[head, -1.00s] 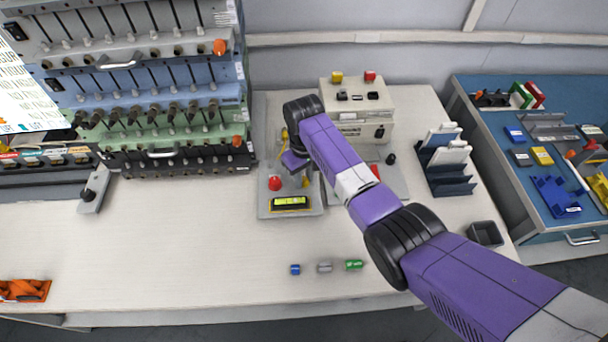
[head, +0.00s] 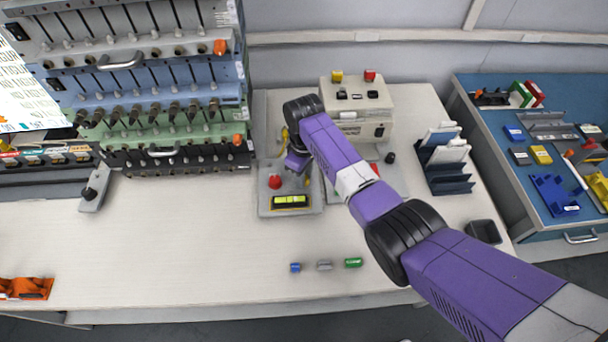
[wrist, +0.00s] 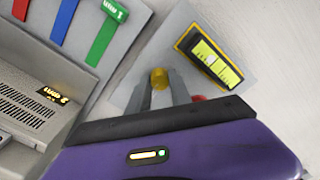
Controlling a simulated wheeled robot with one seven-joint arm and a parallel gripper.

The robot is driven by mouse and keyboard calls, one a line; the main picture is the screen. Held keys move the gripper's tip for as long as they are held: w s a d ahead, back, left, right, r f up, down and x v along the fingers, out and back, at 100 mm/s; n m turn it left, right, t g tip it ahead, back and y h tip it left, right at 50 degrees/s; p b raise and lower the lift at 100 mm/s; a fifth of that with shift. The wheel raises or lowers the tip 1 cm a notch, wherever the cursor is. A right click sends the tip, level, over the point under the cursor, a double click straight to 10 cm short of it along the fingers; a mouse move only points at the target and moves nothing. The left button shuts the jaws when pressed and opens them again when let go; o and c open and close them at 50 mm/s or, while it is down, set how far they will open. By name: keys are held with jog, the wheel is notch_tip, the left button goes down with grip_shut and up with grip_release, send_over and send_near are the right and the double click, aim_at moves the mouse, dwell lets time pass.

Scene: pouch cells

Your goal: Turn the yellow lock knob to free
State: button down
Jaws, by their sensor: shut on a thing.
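The yellow lock knob (wrist: 159,78) shows in the wrist view between the tips of my gripper's two grey fingers (wrist: 161,88). My gripper is shut on it. The knob stands on a grey device plate (head: 264,207) with a lit yellow-green display (head: 290,201), which also shows in the wrist view (wrist: 216,63). A red button (head: 275,182) sits on the same plate; in the wrist view only its edge shows beside the right finger.
A beige machine (head: 362,100) with yellow and red buttons stands behind. A dark rack (head: 452,183) is at the right. Blue, grey and green small cylinders (head: 353,263) lie in front.

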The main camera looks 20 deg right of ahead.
jog(key=shift+w, duration=0.1)
jog(key=c, duration=1.2)
grip_release()
jog(key=shift+o, duration=0.2)
notch_tip(320, 180, up, 8)
jog(key=shift+f, duration=0.1)
